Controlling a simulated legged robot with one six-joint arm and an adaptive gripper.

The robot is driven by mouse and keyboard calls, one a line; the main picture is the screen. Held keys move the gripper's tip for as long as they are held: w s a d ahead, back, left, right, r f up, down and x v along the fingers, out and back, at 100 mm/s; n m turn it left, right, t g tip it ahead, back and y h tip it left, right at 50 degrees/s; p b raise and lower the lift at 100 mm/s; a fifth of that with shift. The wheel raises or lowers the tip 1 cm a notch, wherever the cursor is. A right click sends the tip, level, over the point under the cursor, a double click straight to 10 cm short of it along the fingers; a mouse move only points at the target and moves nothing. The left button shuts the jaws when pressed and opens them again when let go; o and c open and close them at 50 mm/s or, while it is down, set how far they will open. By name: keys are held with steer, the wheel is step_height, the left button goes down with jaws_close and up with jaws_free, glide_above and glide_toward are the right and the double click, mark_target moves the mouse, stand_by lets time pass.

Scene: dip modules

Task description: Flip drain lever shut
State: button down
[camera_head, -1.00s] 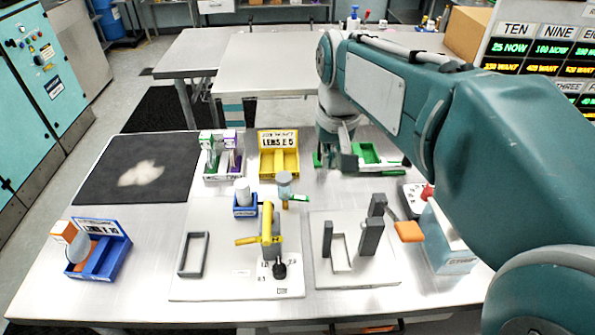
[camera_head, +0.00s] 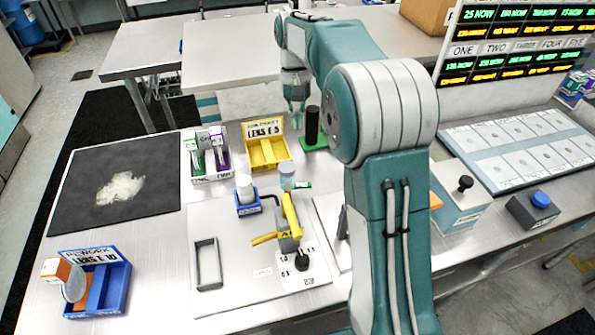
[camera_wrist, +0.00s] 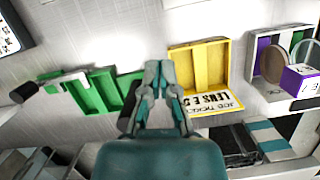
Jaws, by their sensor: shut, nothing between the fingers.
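On the white board, a yellow upright fixture (camera_head: 290,216) stands with a yellow lever (camera_head: 264,238) sticking out to its left and a black knob (camera_head: 302,262) in front. An orange paddle (camera_head: 435,200) shows only in part to the right, mostly hidden by my arm; I cannot tell which of the two is the drain lever. My gripper (camera_head: 297,108) is far behind both, beyond the yellow tray (camera_head: 268,155). In the wrist view my gripper (camera_wrist: 155,68) is shut and empty, between the green tray (camera_wrist: 95,95) and the yellow tray. No lever shows clearly there.
A black cylinder (camera_head: 312,127) on a green base stands close to my gripper. Blue rework tray (camera_head: 115,285), small blue holder (camera_head: 247,209) and grey frame (camera_head: 207,262) lie nearer. My arm hides much of the right fixture board.

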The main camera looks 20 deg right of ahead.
steer(key=x, duration=1)
steer(key=shift+d+f, duration=0.3)
steer(key=shift+f, duration=0.05)
steer(key=shift+s+a, duration=0.1)
steer(key=shift+s, duration=1)
steer(key=shift+s+a+f, duration=0.25)
steer(key=shift+s+a, duration=0.1)
steer(key=shift+s, duration=0.3)
steer(key=shift+s+d+m, duration=0.1)
steer(key=shift+d+m, duration=0.1)
steer(key=shift+m, duration=0.1)
